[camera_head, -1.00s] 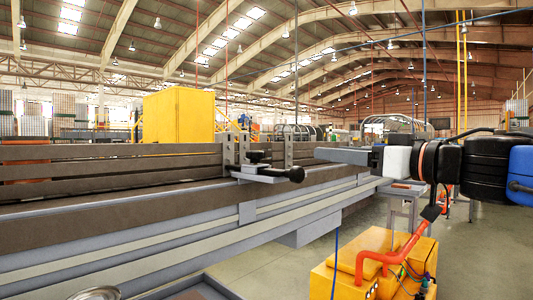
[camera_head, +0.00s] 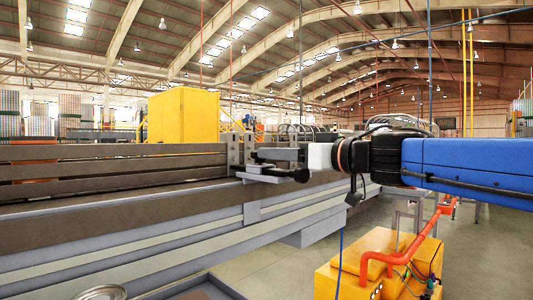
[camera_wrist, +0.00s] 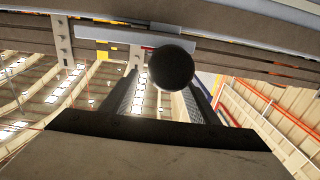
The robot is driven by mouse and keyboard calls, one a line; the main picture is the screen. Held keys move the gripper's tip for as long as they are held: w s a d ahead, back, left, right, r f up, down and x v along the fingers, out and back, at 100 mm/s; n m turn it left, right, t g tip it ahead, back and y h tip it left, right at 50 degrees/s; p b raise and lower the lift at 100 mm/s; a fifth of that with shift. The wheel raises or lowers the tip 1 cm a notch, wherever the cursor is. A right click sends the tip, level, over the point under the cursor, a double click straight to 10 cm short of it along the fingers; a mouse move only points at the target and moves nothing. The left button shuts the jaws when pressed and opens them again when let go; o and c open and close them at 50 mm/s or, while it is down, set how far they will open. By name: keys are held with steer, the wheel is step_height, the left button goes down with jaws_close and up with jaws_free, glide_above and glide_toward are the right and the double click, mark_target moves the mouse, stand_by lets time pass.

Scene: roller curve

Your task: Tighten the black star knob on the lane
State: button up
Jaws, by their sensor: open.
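The black star knob (camera_head: 254,157) shows as a small dark shape at the bracket on the lane (camera_head: 110,206) in the head view; my gripper hides most of it. My gripper (camera_head: 264,155) reaches in from the right, level with the knob, with its fingertips at or around it. Contact cannot be told. In the wrist view the two fingers (camera_wrist: 162,78) stand apart. A round black knob end (camera_wrist: 171,67) shows in front of the gap between them and covers what lies behind.
A black ball-ended handle (camera_head: 301,175) sticks out from the bracket just below my gripper. Grey upright plates (camera_head: 233,150) stand behind the knob. A yellow machine (camera_head: 375,265) with an orange pipe stands on the floor at lower right.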

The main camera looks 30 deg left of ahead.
steer(key=shift+x, duration=2.45)
steer(key=shift+c, duration=0.3)
steer(key=c, duration=1)
